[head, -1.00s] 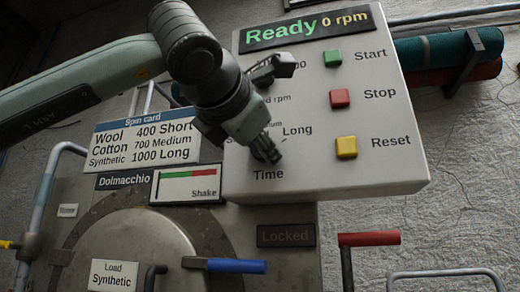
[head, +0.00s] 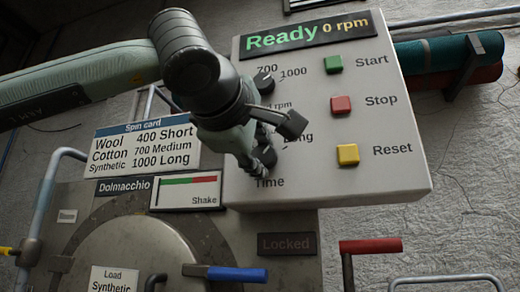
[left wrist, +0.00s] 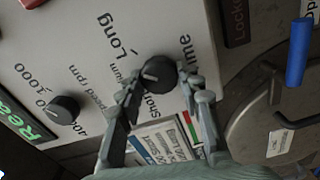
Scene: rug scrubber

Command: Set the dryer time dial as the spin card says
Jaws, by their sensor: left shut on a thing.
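The black time dial (head: 265,157) is on the white control panel (head: 400,185), above the word Time. My left gripper (left wrist: 160,82) is shut on this dial (left wrist: 158,70), one finger on each side. A small pale mark shows on the dial's face, but I cannot tell surely which setting it points to. Long is readable beside it; Short and Medium are partly hidden by the fingers. The spin card (head: 147,146) reads Wool 400 Short, Cotton 700 Medium, Synthetic 1000 Long. The load label (head: 113,280) reads Synthetic. My right gripper is out of view.
The speed dial (head: 263,83) is above the time dial, close to my gripper. Green Start (head: 333,64), red Stop (head: 341,104) and yellow Reset (head: 347,154) buttons line the right side. The display (head: 307,37) reads Ready 0 rpm. Blue (head: 237,275) and red (head: 370,246) handles are below.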

